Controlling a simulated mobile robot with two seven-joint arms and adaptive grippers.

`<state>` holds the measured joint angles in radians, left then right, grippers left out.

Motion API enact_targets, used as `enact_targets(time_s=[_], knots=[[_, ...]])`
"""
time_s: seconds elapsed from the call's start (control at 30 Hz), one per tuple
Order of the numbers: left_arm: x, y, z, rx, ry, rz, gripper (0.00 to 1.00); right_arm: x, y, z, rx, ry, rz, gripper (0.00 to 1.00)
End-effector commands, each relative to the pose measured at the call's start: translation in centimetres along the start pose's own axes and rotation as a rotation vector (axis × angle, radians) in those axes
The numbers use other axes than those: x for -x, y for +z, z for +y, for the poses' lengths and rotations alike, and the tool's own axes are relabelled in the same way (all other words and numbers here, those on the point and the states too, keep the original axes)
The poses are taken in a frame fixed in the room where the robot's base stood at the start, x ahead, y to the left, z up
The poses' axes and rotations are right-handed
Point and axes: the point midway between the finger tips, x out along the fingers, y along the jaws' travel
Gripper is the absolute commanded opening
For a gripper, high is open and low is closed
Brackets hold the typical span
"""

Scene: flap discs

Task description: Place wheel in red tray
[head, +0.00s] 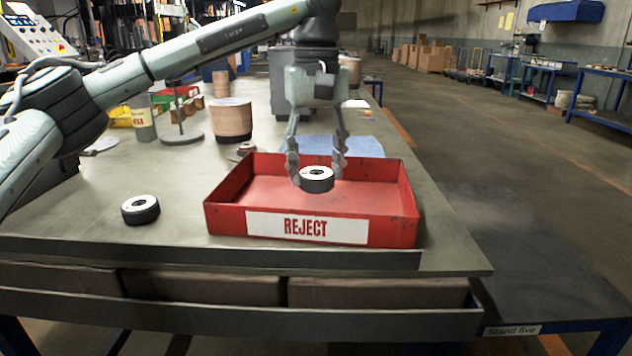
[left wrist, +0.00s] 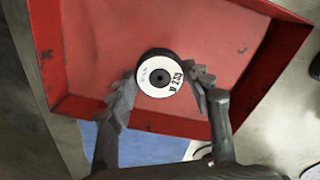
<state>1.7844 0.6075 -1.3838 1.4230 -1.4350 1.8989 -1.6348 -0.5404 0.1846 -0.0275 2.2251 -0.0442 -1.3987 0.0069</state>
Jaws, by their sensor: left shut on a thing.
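A dark wheel with a white face and a centre hole (head: 317,180) is between the fingers of my left gripper (head: 317,172). The gripper points down and is shut on the wheel. The red tray (head: 410,190) with a REJECT label lies under and around them in the head view. The wheel also shows in the left wrist view (left wrist: 160,77), with the red tray floor (left wrist: 95,60) behind it. I cannot tell whether the wheel touches the floor. The tray holds no other thing that I can see. My right gripper is not in view.
Another dark wheel with a white face (head: 140,209) lies on the table left of the tray. A further disc (head: 242,151) lies behind the tray's left corner. A tall tan stack (head: 231,119) stands farther back. The table's front edge is close to the tray.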

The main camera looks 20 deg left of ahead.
Motion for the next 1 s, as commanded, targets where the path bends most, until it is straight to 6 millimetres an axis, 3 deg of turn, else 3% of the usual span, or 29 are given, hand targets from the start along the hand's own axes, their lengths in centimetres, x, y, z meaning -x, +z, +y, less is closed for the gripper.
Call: enact_targets(time_s=[0.2, 0.57, 0.6, 0.7, 0.77, 1.0], knots=[[-3.0, 0.0, -0.1, 0.001, 0.000, 0.000, 0.18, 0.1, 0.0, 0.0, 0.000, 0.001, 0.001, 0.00], [-3.5, 0.0, -0.1, 0.001, 0.000, 0.000, 0.18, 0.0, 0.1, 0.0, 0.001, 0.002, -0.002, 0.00], [-3.6, 0.0, -0.1, 0.001, 0.000, -0.001, 0.52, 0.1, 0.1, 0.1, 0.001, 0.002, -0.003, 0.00], [-3.5, 0.0, -0.1, 0.001, 0.000, 0.000, 0.64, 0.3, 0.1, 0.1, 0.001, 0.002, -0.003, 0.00], [-3.5, 0.0, -0.1, 0.001, 0.000, 0.000, 0.71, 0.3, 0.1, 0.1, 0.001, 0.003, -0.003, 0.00], [-3.5, 0.0, -0.1, 0.001, 0.000, 0.000, 0.71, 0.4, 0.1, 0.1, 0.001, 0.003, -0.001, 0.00]])
